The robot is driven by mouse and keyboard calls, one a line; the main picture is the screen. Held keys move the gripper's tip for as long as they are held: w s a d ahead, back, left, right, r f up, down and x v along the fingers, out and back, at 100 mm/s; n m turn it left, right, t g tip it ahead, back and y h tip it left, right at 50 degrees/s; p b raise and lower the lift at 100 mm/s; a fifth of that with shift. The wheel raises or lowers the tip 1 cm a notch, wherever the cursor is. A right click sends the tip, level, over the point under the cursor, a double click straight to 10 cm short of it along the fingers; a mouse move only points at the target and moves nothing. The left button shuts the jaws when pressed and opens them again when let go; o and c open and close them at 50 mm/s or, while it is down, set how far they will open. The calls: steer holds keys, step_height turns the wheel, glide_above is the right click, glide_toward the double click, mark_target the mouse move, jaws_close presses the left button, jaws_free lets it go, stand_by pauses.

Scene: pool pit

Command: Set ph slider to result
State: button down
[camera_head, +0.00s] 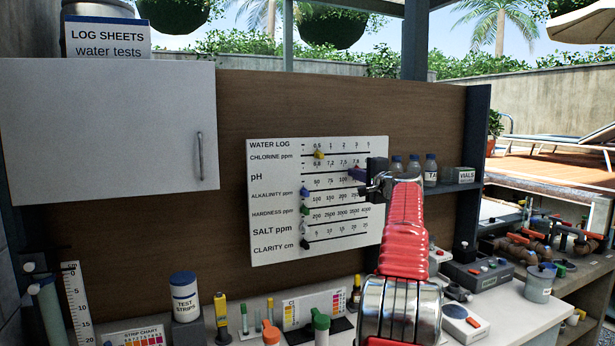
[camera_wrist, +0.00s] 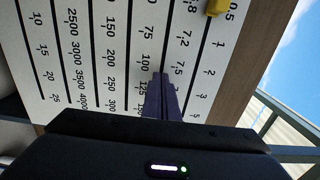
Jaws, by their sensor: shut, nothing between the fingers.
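The white WATER LOG board (camera_head: 280,250) carries labelled scale rows, pH second from the top. The yellow chlorine slider (camera_head: 318,153) sits near 0.5; it shows at the top edge of the wrist view (camera_wrist: 215,6). I cannot make out a separate pH slider; its row is partly covered by my gripper. My gripper (camera_head: 355,173) is shut, with dark purplish fingers together at the pH row near 7.8. In the wrist view the fingertips (camera_wrist: 160,78) lie over the board beside the 7.5 mark. Contact with the board or a slider cannot be told.
Blue (camera_head: 304,192), green (camera_head: 304,210), white (camera_head: 303,228) and black sliders (camera_head: 304,244) sit at the left of lower rows. Test strips (camera_head: 186,297), a strip chart (camera_head: 135,336) and bottles crowd the bench. A shelf with vials (camera_head: 466,175) stands right of the board.

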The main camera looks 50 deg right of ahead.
steer(key=shift+w+a, duration=0.3)
steer(key=shift+a, duration=0.2)
steer(key=v, duration=0.7)
stand_by(0.7)
stand_by(0.4)
